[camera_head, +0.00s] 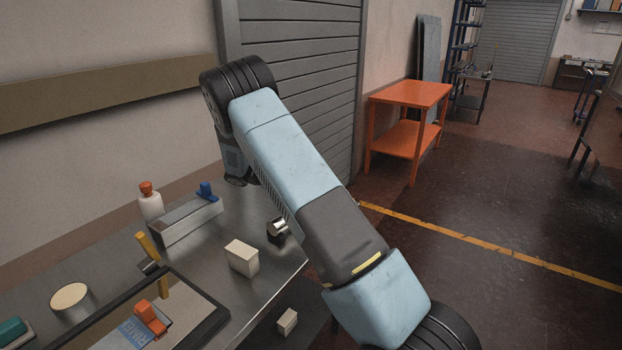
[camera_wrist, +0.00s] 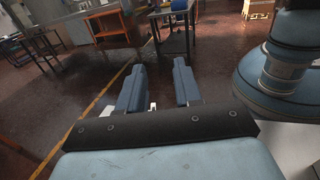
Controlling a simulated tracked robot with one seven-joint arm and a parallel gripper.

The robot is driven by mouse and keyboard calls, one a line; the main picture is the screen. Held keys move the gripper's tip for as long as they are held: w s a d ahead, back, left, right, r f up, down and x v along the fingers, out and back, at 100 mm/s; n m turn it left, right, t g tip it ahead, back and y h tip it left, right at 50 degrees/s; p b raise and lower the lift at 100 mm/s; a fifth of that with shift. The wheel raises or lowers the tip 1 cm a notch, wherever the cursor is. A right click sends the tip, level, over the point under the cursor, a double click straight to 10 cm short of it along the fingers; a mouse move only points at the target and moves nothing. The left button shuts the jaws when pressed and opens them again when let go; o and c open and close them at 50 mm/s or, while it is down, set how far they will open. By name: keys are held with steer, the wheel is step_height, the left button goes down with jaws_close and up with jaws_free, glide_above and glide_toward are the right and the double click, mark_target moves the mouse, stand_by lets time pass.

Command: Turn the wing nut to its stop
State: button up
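My gripper (camera_wrist: 159,65) shows in the wrist view with its two blue-grey fingers apart and nothing between them. It points out over the open floor, away from the bench. In the head view my arm crosses the middle of the picture and the gripper itself cannot be made out. No wing nut can be identified for certain.
The metal bench (camera_head: 208,257) also holds a white bottle with an orange cap (camera_head: 150,203), a yellow upright handle (camera_head: 148,247), a cream block (camera_head: 242,258) and a dark-framed tray (camera_head: 212,331) with an orange piece. An orange table (camera_head: 411,94) stands beyond open floor.

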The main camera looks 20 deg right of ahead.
steer(key=s+r, duration=0.7)
steer(key=s, duration=0.4)
steer(key=shift+s+a+r, duration=0.2)
steer(key=shift+s+r, duration=0.05)
steer(key=shift+s, duration=0.15)
